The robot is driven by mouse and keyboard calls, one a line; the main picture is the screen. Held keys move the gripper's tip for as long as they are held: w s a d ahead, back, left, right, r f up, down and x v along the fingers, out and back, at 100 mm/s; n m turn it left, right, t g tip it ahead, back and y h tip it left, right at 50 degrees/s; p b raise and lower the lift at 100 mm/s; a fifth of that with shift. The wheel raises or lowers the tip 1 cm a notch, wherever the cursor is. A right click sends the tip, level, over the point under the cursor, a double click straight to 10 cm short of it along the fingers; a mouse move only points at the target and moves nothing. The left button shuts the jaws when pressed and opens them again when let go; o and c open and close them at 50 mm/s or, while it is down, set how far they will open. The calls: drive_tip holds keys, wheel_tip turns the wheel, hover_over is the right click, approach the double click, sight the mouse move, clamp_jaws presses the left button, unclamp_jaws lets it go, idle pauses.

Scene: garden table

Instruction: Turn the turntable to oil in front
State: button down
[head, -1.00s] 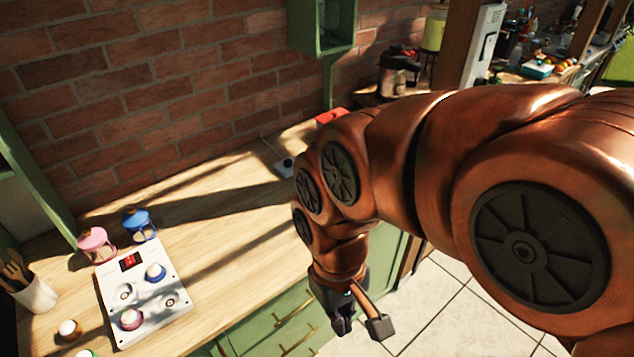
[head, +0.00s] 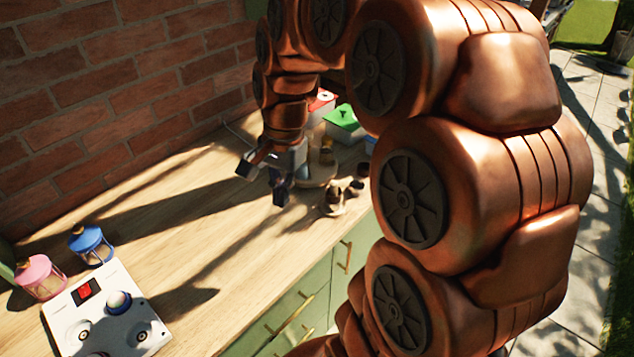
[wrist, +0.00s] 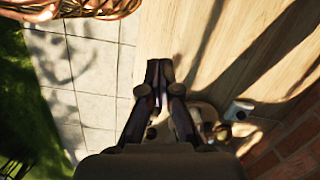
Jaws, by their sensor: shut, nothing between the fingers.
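The turntable (head: 318,178) shows as a pale round wooden disc on the counter, in the right part of the head view. My gripper and arm hide its left and far side. A small amber-brown container (head: 327,151) stands on it. I cannot tell which item is the oil. My gripper (head: 280,194) points down, shut and empty, just left of and in front of the disc. I cannot tell whether it touches the disc. In the wrist view the shut fingers (wrist: 158,72) are in the middle, with part of the disc (wrist: 207,107) to their lower right.
Small dark items (head: 334,196) stand at the counter's front edge beside the disc. A green-lidded box (head: 343,118) and a red-lidded box (head: 320,101) are behind. The counter between is clear.

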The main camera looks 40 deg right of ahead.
drive_tip(key=w+d+f+m+t+b, duration=0.1)
drive_tip(key=w+d+f+m+b, duration=0.25)
drive_tip(key=w+d+m, duration=0.5)
drive_tip(key=m+t+b, duration=0.1)
drive_tip(key=m+b, duration=0.2)
drive_tip(key=m, duration=0.5)
approach(316, 181)
drive_tip(key=s+d+r, duration=0.2)
drive_tip(key=s+r, duration=0.1)
drive_tip(key=s, duration=0.1)
drive_tip(key=p+x, duration=0.2)
drive_tip(key=x, duration=0.7)
drive_tip(key=shift+w+f, duration=0.15)
drive_tip(key=shift+f, duration=0.25)
drive_tip(key=shift+w+a+r+p, duration=0.1)
drive_tip(key=shift+w+a+p, duration=0.2)
drive_tip(key=shift+w, duration=0.2)
drive_tip(key=shift+w+a+r+p, duration=0.1)
drive_tip(key=shift+w+a+p, duration=0.15)
drive_tip(key=shift+w, duration=0.3)
drive_tip(key=shift+w+a+f, duration=0.15)
drive_tip(key=shift+w+a, duration=0.15)
drive_tip(key=shift+w, duration=0.3)
